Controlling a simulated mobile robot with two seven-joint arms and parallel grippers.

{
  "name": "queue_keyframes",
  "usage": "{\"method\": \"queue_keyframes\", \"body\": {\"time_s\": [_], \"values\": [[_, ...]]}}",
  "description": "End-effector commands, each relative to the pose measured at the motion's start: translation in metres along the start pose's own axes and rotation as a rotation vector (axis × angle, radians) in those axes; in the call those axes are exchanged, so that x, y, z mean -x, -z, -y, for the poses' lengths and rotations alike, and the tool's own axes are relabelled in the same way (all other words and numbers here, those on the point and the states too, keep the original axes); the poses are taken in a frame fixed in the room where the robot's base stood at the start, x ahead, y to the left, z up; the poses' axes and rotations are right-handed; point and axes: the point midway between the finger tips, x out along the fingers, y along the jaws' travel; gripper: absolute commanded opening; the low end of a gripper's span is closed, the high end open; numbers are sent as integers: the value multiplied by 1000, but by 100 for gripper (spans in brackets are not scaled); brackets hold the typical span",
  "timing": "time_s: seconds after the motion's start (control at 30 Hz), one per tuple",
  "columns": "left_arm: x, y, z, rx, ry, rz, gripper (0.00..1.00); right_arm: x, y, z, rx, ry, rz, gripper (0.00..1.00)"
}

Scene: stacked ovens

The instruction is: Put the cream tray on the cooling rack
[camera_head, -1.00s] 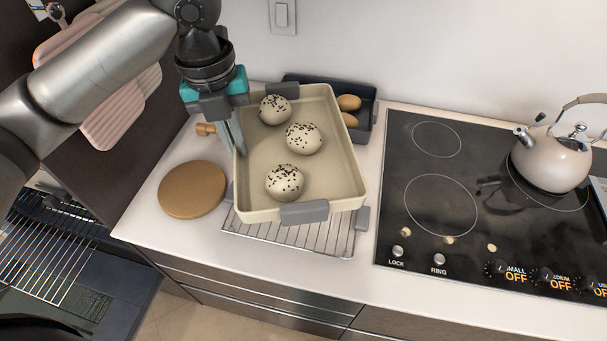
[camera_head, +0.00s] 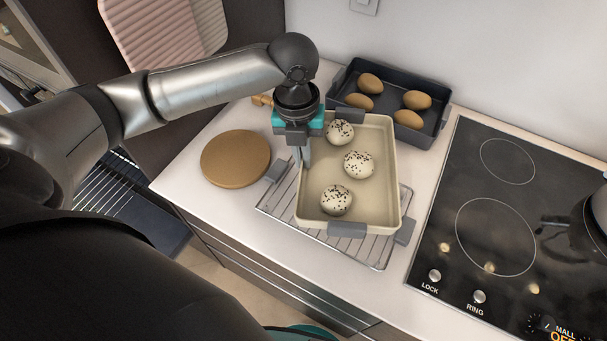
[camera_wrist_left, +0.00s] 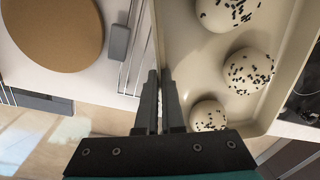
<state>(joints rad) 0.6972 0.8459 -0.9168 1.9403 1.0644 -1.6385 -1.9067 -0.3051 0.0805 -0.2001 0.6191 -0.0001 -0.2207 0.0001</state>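The cream tray (camera_head: 378,200) holds three speckled round buns and lies over the wire cooling rack (camera_head: 277,201). Rack wires show past the tray's left, front and right sides; I cannot tell whether a small gap is left beneath it. My left gripper (camera_head: 303,160) is at the tray's left wall. In the left wrist view the fingers (camera_wrist_left: 160,85) are close together with the tray's wall (camera_wrist_left: 158,30) between them, shut on it. The rack also shows there beside a grey handle (camera_wrist_left: 118,42). My right gripper is not in view.
A dark tray (camera_head: 440,112) with several brown rolls stands just behind the cream tray. A round wooden board (camera_head: 236,158) lies left of the rack. The black cooktop (camera_head: 470,180) with a kettle (camera_head: 597,225) is on the right. An oven rack (camera_head: 105,190) shows lower left.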

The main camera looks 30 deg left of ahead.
Motion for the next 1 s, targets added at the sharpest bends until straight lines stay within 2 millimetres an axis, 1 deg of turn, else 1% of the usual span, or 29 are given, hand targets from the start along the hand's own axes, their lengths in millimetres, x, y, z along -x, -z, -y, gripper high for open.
{"method": "queue_keyframes", "body": {"time_s": [0.03,0.1,0.27,0.53,0.6,0.9,0.93,1.0], "values": [[-7,0,0,-1,3,0,0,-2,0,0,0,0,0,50],[-14,0,0,-1,4,1,0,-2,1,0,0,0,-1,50],[-22,0,0,-2,5,1,0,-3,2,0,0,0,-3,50],[-58,0,-2,-1,4,1,0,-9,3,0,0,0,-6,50],[-61,0,-2,-2,5,2,0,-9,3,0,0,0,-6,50],[-62,0,-2,-1,4,2,0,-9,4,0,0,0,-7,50],[-63,0,-4,-1,0,0,6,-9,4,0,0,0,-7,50],[-63,0,-4,-1,0,0,14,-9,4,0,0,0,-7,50]]}}
